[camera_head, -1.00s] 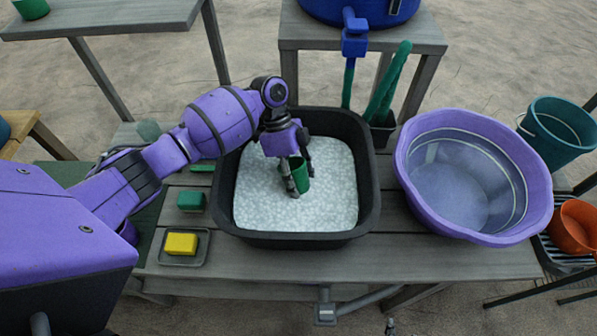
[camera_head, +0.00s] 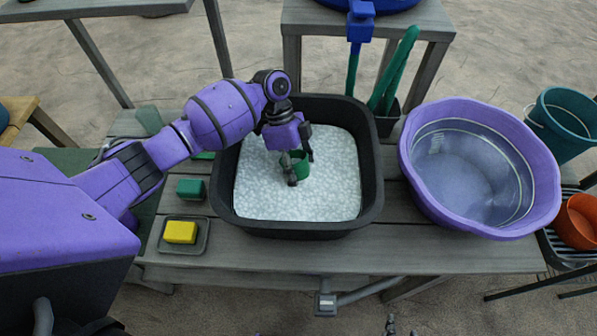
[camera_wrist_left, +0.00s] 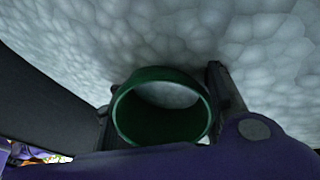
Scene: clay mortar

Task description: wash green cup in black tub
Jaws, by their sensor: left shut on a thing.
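The green cup (camera_head: 301,168) is in the black tub (camera_head: 372,205), at the white suds (camera_head: 325,200) that fill the tub. My left gripper (camera_head: 299,168) reaches down into the tub and is shut on the cup. In the left wrist view the cup's round rim (camera_wrist_left: 162,75) faces the camera, with the gripper's fingers on either side of it. The suds lie close around the cup, and its lower part is hidden.
A purple basin (camera_head: 545,200) of clear water stands right of the tub on the grey table (camera_head: 430,250). A yellow sponge (camera_head: 180,232) on a tray and a green block (camera_head: 190,189) lie to the left.

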